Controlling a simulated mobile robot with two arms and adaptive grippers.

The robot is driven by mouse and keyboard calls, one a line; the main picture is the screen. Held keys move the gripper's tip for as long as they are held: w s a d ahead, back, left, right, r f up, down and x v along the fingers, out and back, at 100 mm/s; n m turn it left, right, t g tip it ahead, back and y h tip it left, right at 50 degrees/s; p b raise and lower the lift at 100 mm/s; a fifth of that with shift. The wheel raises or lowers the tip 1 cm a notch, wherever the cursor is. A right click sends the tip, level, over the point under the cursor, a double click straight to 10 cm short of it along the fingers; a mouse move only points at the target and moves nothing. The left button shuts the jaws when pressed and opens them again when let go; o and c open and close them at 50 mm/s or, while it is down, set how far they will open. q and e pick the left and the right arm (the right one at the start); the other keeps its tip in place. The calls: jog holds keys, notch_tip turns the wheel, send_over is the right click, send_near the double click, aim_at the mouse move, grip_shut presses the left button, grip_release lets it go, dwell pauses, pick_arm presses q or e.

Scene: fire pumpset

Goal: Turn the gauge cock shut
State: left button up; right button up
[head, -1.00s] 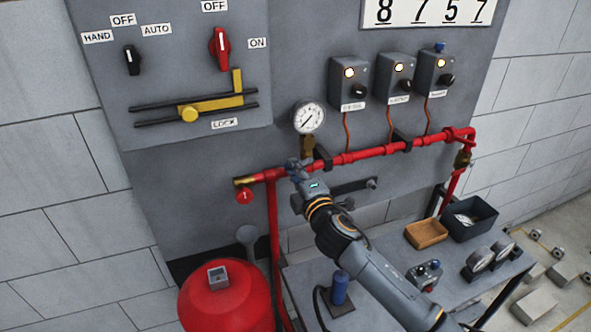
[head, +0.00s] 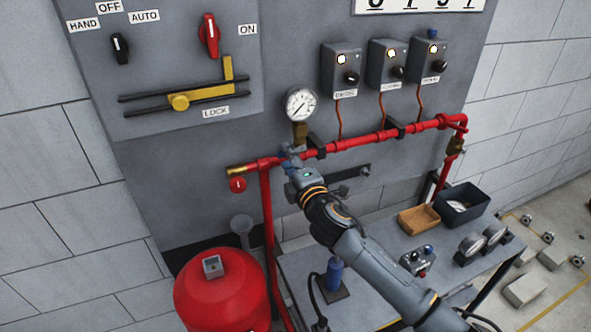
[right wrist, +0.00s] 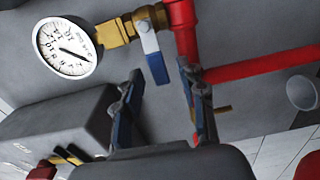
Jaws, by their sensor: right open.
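The pressure gauge (head: 301,104) has a white round dial and sits on a brass gauge cock (head: 300,131) above the red pipe. In the right wrist view the gauge (right wrist: 67,48) is at upper left, joined to the brass cock (right wrist: 146,20). The cock's lever (right wrist: 152,52), pale with a blue end, points down the picture, across the line of the brass stem. My right gripper (head: 291,158) is just below the cock in the head view. In the right wrist view its two fingers (right wrist: 162,102) are apart, with the lever's end beyond the gap, not clearly touching. My left gripper is out of view.
The red pipe (head: 355,142) runs along the grey panel behind the gripper. Grey switch boxes (head: 341,68) are right of the gauge. A red tank (head: 222,291) stands at lower left. A bench (head: 375,265) below my arm carries a wooden tray (head: 419,219) and a dark bin (head: 462,204).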

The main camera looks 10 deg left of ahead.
jog(key=v, duration=1.1)
jog(key=shift+s+d, duration=0.2)
jog(key=shift+s, duration=0.05)
jog(key=shift+f, duration=0.1)
